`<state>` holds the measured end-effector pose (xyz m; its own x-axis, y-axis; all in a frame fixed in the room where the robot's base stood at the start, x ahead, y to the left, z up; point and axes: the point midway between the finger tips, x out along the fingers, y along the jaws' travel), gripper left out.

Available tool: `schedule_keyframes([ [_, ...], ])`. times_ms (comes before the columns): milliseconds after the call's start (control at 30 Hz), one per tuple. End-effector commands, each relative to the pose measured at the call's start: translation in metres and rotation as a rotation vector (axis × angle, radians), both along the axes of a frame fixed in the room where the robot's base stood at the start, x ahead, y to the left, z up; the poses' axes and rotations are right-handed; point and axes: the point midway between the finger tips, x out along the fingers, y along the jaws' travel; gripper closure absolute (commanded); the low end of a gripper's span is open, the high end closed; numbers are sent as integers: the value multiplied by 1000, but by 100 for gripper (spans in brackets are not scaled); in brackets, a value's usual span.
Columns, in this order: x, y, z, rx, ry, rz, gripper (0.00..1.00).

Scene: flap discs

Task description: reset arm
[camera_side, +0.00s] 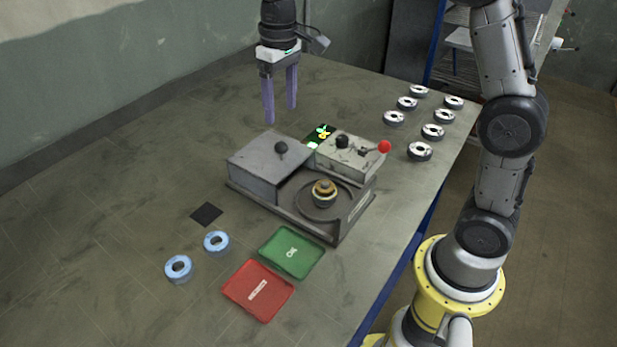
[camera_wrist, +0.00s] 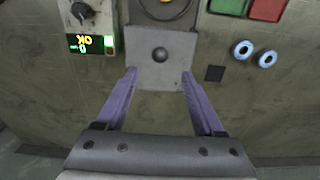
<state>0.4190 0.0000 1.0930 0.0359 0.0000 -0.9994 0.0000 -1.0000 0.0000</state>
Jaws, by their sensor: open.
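My gripper (camera_side: 281,103) hangs above the table behind the machine, with its two purple fingers apart and nothing between them. In the wrist view the open fingers (camera_wrist: 161,88) point toward the grey box with a dark knob (camera_wrist: 160,54). The grey machine (camera_side: 270,165) has this box on its left, a control box (camera_side: 352,157) with a red ball knob on its right, and a round plate (camera_side: 302,203) in front. A small brass-and-dark part (camera_side: 324,191) sits on the plate.
Several grey-white discs (camera_side: 420,151) stand in rows at the table's right. Two blue rings (camera_side: 178,268) lie at the front left near a black square (camera_side: 206,214). A green tray (camera_side: 291,252) and a red tray (camera_side: 258,290) lie in front, both empty. The table's left is clear.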

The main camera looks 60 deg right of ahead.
Motion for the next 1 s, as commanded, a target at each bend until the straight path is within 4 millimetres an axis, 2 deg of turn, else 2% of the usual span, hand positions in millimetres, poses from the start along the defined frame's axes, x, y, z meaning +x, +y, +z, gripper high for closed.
schedule_keyframes([
  [33,-6,0,17,0,-39,0,30],
  [133,-32,0,44,0,-95,0,30],
  [200,-57,0,60,0,-142,0,30],
  [300,-94,0,74,0,-205,0,30],
  [433,-142,0,79,0,-285,0,30],
  [567,-190,0,69,0,-362,0,30],
  [700,-231,0,43,0,-429,0,30],
  [833,-253,0,17,0,-452,0,30],
  [1000,-258,0,-5,0,-441,0,30],
])
